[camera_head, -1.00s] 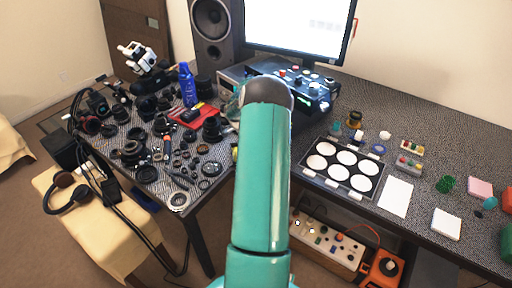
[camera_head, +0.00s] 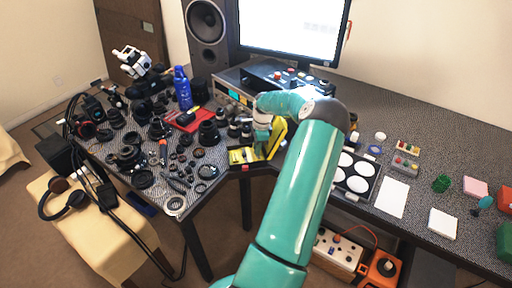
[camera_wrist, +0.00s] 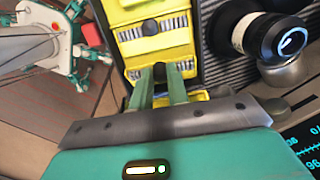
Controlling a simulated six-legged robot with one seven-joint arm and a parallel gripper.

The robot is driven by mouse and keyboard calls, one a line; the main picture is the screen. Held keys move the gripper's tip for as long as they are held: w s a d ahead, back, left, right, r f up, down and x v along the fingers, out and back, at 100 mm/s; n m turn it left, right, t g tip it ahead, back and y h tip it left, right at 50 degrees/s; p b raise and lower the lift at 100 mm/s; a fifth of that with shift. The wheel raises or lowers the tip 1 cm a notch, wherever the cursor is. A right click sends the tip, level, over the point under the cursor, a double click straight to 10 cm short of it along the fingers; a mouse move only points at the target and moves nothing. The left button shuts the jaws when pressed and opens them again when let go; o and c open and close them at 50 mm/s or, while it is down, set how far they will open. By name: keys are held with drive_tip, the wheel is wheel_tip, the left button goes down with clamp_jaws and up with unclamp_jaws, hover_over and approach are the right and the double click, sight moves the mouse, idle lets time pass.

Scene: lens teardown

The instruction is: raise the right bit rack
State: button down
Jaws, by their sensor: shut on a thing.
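A small dark case with yellow bit racks sits at the table's inner corner in the head view. One yellow rack (camera_head: 243,156) lies low on its left side, and a yellow panel with a dark edge (camera_head: 279,137) stands tilted on its right. In the wrist view a yellow bit rack (camera_wrist: 156,46) with rows of grey bits fills the upper middle. My gripper (camera_wrist: 161,74) is shut on a small black knob at this rack's near edge. In the head view my gripper (camera_head: 262,148) is over the case, and my arm hides part of it. I cannot tell how far the rack is lifted.
Lens parts, a red mat (camera_head: 188,121) and a blue bottle (camera_head: 183,88) crowd the left table. A black lens part (camera_wrist: 275,38) lies close beside the rack. A tray of white discs (camera_head: 357,172) is to the right, partly behind my arm.

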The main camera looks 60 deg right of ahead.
sight(262, 152)
idle(0.4)
drive_tip(key=c, duration=1.4)
unclamp_jaws()
drive_tip(key=shift+o, duration=0.2)
wheel_tip(262, 152, up, 14)
drive_tip(key=s+d, duration=0.1)
drive_tip(key=shift+s+f, duration=0.15)
drive_tip(key=shift+s, duration=0.2)
drive_tip(key=shift+d, duration=0.15)
